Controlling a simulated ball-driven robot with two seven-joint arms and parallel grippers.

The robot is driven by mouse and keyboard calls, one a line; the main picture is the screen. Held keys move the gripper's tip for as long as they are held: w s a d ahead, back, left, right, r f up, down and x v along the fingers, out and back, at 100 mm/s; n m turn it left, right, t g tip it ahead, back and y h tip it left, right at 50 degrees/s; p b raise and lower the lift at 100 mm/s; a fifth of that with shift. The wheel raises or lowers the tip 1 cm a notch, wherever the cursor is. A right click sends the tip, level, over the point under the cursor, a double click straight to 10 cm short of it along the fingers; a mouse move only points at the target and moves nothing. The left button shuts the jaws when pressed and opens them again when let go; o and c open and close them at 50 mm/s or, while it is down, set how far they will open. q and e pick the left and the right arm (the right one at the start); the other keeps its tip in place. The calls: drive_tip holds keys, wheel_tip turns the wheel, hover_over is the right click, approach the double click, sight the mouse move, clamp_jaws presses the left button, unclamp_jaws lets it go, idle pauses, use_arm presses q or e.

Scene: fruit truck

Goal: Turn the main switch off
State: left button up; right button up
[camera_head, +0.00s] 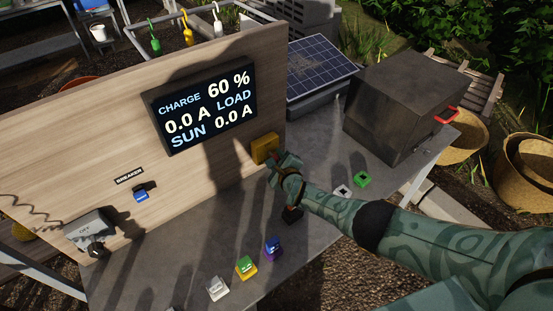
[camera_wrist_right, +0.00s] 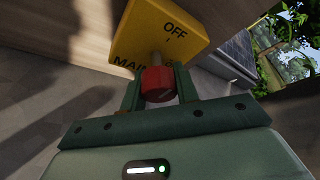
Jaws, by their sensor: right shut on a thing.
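The main switch is a yellow box (camera_head: 264,147) on the wooden panel, right of the display. In the right wrist view the yellow box (camera_wrist_right: 155,30) carries the word OFF and a partly covered word starting MAI. Its red knob (camera_wrist_right: 157,84) sits on a short pale shaft. My right gripper (camera_wrist_right: 158,92) is shut on the red knob, one finger on each side. In the head view my right gripper (camera_head: 279,165) is at the box and hides the knob. My left gripper is not in view.
The display (camera_head: 203,105) reads charge 60 %, load 0.0 A, sun 0.0 A. A blue breaker (camera_head: 140,194) and a grey box (camera_head: 90,231) marked OFF are on the panel's left. Several small coloured blocks lie on the grey table (camera_head: 178,262). A dark box (camera_head: 405,105) stands right.

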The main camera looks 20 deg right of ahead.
drive_tip(key=o, duration=1)
drive_tip(key=shift+c, duration=0.2)
drive_tip(key=shift+r, duration=0.25)
drive_tip(key=r+p, duration=0.2)
drive_tip(key=p, duration=0.1)
drive_tip(key=r+p, duration=0.1)
drive_tip(key=r, duration=0.1)
drive_tip(key=shift+s+a+p, duration=0.2)
drive_tip(key=shift+s+p, duration=0.05)
drive_tip(key=shift+p, duration=0.1)
drive_tip(key=s+a+r+p, duration=0.3)
drive_tip(key=s+r+p, duration=0.5)
drive_tip(key=s+p, duration=0.4)
drive_tip(key=shift+s+a+r+p, duration=0.2)
drive_tip(key=shift+s+a+p, duration=0.1)
drive_tip(key=shift+s, duration=0.2)
